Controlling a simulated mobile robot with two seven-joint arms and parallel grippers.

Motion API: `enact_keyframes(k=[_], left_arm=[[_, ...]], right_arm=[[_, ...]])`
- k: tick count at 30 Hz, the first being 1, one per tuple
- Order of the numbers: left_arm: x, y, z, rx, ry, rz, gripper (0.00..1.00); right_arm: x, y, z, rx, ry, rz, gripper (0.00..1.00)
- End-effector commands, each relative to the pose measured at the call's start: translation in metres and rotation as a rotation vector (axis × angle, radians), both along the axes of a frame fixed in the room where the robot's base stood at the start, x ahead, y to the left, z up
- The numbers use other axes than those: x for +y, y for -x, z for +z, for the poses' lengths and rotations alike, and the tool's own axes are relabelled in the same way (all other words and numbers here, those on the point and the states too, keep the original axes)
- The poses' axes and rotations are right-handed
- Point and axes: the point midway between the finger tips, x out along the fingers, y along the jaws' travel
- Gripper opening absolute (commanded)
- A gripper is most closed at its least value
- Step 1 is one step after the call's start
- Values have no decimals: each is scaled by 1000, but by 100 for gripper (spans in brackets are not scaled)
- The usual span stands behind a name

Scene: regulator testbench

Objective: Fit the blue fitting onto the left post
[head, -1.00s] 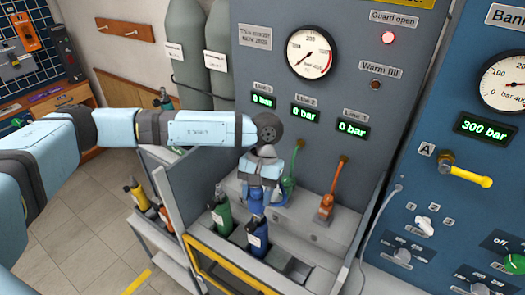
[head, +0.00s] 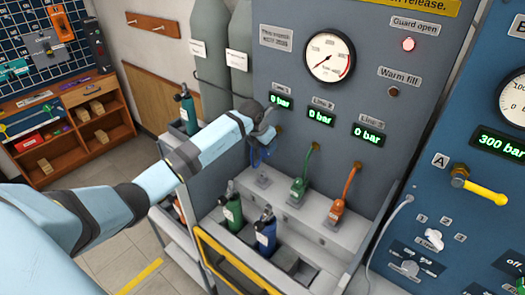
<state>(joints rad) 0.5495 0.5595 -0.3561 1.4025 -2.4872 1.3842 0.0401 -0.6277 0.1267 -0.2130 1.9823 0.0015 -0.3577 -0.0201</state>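My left gripper (head: 262,138) hangs at the end of the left arm in front of the panel, just below the first display. Its fingers are small and partly hidden by my wrist, so their opening is unclear. Blue parts of the fitting and its hose (head: 262,153) show directly below the gripper. The left post (head: 263,180) stands on the grey ledge beneath them, and a gap seems to show between the blue parts and the post. I cannot tell whether the fingers hold the fitting. My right gripper is not in view.
The green fitting (head: 298,187) and orange fitting (head: 336,209) sit on the posts to the right. A green bottle (head: 232,211) and a blue bottle (head: 265,233) stand in the trough in front, behind a yellow-edged guard (head: 232,262). The gauge panel (head: 375,60) rises behind.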

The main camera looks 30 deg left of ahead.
Motion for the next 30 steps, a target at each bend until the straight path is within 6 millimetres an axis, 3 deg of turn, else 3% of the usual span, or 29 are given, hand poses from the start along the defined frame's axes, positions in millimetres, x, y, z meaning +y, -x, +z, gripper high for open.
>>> enact_keyframes(k=[4,17,30], left_arm=[[10,1,-23,1,0,73,10],[12,2,-43,0,-1,91,10],[12,2,-78,1,-1,90,10]], right_arm=[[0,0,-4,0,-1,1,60],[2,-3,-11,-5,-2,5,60],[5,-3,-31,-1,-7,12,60]])
